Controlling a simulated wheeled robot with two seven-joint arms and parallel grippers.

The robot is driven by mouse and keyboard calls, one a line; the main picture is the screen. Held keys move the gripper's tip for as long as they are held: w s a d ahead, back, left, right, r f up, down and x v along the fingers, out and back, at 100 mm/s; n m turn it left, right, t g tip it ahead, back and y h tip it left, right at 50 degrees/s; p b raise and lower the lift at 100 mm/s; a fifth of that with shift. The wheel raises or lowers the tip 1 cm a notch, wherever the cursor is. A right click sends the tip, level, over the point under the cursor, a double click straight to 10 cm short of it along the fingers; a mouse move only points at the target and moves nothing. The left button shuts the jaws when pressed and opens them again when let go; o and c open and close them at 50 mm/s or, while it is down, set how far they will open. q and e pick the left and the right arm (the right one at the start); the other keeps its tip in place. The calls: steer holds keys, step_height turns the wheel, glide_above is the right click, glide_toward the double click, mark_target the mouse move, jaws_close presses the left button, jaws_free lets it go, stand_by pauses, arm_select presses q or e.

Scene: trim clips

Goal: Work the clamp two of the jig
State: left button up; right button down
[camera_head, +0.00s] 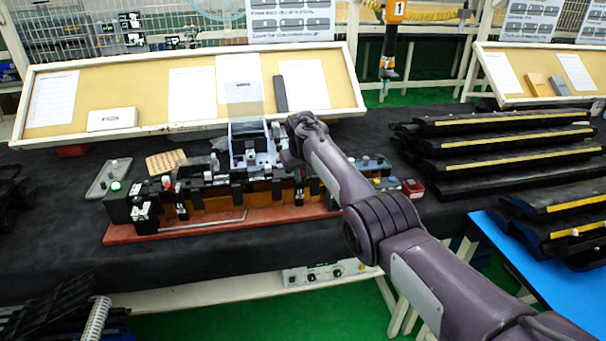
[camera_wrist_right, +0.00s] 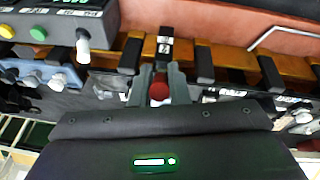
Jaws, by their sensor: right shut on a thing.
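The jig (camera_head: 220,203) is a long fixture on a red base with orange-brown blocks and black clamps. It stands on the dark table in the head view. My right gripper (camera_head: 291,158) is over its right half, and my arm hides part of the jig. In the right wrist view, my gripper (camera_wrist_right: 160,88) is shut with a red knob (camera_wrist_right: 159,91) between its two grey fingers. The knob lies in front of a black clamp block (camera_wrist_right: 165,46) with a small white label I cannot read. My left gripper is not in view.
A grey control box (camera_wrist_right: 62,24) with green and yellow buttons is close to my right gripper. Black trim parts (camera_head: 500,145) are stacked at the right.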

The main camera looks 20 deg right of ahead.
steer(key=c, duration=1.4)
jaws_free()
steer(key=shift+s+a+r, duration=0.1)
steer(key=shift+r, duration=0.45)
steer(key=shift+b+v, duration=0.35)
steer(key=shift+v, duration=2.95)
steer(key=shift+s+f, duration=0.15)
